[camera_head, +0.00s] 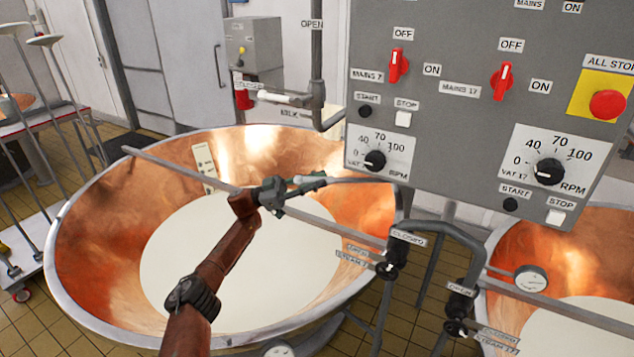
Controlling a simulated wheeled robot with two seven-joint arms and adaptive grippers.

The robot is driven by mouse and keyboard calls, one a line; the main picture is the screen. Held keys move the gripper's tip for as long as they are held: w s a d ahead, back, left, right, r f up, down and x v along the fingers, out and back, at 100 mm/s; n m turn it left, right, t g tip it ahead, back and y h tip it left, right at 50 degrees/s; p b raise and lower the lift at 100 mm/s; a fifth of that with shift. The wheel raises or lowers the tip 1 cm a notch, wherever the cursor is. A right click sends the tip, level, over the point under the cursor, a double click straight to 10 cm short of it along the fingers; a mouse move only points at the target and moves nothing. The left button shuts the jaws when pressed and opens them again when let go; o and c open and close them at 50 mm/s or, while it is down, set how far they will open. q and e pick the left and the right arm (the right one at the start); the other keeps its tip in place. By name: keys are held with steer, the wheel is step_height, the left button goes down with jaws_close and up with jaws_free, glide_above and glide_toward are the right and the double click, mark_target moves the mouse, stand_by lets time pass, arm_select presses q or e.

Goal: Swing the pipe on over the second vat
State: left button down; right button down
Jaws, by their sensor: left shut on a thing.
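My left gripper (274,194) is shut on the near end of a thin grey pipe (355,181), above the left copper vat (95,235). The pipe runs from the gripper to the right, towards the underside of the control panel, where its far end is hard to make out. The left vat holds a pale white liquid (230,262). The right copper vat (560,245) shows in part at the lower right, also with pale liquid. The pipe's held end is over the left vat. My right gripper is not in view.
A grey control panel (455,100) with red switches and dials hangs above the gap between the vats. A straight bar (165,168) crosses the left vat. A curved steam pipe (440,229) with valves stands between the vats. A milk pipe (317,60) stands behind.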

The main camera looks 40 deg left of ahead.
arm_select(q)
steer(key=c, duration=2.2)
jaws_free()
steer(key=shift+w+a+r+t, duration=0.1)
steer(key=shift+a+r+t, duration=0.35)
steer(key=shift+r, duration=0.1)
steer(key=shift+c, duration=0.2)
steer(key=o, duration=0.3)
steer(key=shift+w+f+g, duration=0.25)
steer(key=shift+w, duration=0.05)
steer(key=shift+o, duration=0.6)
steer(key=shift+s, duration=0.2)
steer(key=shift+f, duration=0.2)
steer(key=v, duration=1.2)
steer(key=shift+r, duration=0.1)
